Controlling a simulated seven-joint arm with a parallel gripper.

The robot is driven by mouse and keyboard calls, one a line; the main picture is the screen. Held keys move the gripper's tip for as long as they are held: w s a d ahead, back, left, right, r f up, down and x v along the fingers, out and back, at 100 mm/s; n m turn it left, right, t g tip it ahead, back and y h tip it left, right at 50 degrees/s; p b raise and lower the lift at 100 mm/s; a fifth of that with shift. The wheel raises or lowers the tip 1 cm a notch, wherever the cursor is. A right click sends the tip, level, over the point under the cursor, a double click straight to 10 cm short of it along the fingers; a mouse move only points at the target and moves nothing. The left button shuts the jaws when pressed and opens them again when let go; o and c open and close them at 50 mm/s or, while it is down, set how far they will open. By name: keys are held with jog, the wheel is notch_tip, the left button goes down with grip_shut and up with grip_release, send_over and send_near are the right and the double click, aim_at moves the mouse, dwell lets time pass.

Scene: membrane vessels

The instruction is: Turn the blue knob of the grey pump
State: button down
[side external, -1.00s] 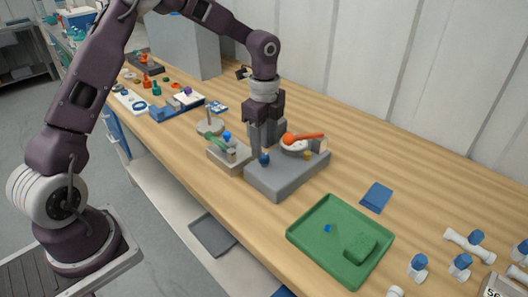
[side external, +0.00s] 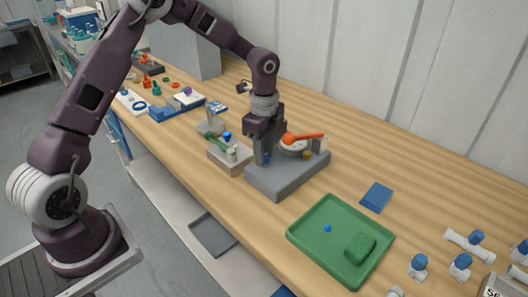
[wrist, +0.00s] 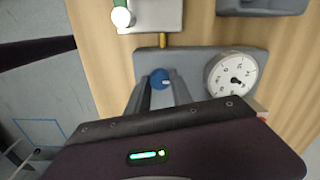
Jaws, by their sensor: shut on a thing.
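The grey pump (side external: 290,180) is a low block on the wooden bench, mid-picture in the side view; its flat grey body (wrist: 193,62) spans the middle of the wrist view. Its blue knob (wrist: 160,79) shows between my two fingers in the wrist view. In the side view the knob (side external: 267,159) is mostly hidden by the fingers. My gripper (wrist: 160,86) is shut on the knob from above, one finger on each side. A round white dial (wrist: 232,77) with a dark needle sits on the pump, right of the knob in the wrist view.
An orange-handled part (side external: 303,137) lies close beside my gripper on the pump. A smaller grey block with a green lever (side external: 213,141) stands to the left. A green tray (side external: 300,240) and a blue pad (side external: 376,197) lie to the right, with bare bench between.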

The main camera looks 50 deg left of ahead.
jog(key=n, duration=0.5)
jog(key=shift+n, duration=2.5)
jog(key=c, duration=1.1)
grip_release()
notch_tip(320, 180, up, 7)
jog(key=shift+r, duration=0.1)
